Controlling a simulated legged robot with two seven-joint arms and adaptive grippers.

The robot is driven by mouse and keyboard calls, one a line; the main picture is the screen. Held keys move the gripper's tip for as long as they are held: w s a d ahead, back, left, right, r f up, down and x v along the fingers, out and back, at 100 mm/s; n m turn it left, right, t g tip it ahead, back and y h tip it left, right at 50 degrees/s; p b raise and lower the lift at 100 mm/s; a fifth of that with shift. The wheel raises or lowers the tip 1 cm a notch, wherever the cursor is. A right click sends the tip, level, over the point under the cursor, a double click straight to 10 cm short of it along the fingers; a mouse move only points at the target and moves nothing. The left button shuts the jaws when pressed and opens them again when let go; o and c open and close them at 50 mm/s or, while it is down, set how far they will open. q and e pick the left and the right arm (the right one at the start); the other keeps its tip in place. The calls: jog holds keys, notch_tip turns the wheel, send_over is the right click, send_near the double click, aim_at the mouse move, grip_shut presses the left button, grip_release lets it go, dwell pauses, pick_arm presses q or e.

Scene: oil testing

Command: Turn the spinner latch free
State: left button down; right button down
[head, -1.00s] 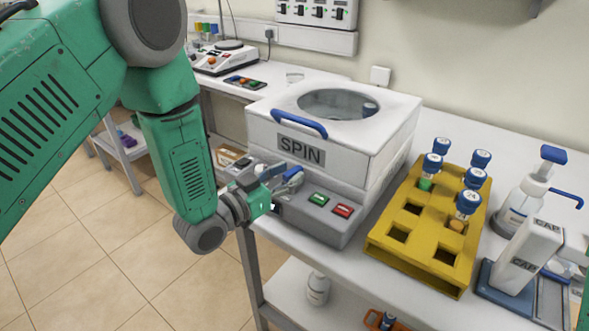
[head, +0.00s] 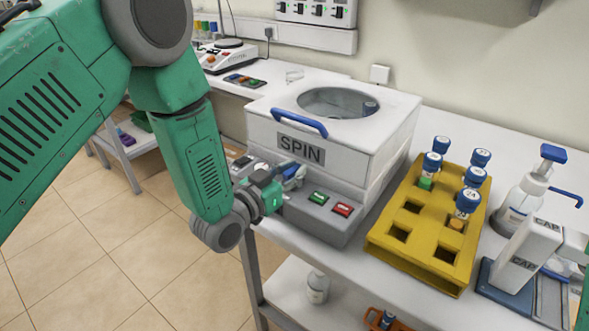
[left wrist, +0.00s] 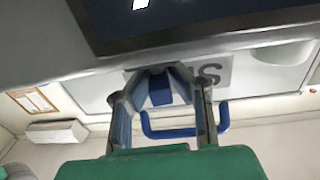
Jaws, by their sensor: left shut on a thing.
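The spinner is a white box marked SPIN (head: 367,147) with a round window in its lid and a blue lid handle (head: 295,122). The handle also shows in the left wrist view (left wrist: 186,132). The blue latch (head: 294,183) is low on the spinner's front, left of the green button, mostly hidden by my gripper. My left gripper (head: 286,180) is shut on the latch. In the left wrist view its fingers (left wrist: 160,92) close around the blue latch (left wrist: 160,90). How far the latch is turned cannot be told. My right gripper is not in view.
A green button (head: 318,197) and a red button (head: 342,209) sit on the spinner's front ledge, close to my left gripper. A yellow rack (head: 412,237) with several blue-capped tubes stands right of the spinner. A pump bottle (head: 522,205) stands further right.

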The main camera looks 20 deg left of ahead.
pick_arm(q)
jog(key=shift+n+y, duration=0.4)
jog(key=shift+y, duration=0.2)
jog(key=c, duration=1.5)
grip_release()
jog(key=shift+c, duration=0.2)
jog(key=shift+s+a, duration=0.1)
jog(key=v, duration=1.2)
jog(key=shift+f, duration=0.25)
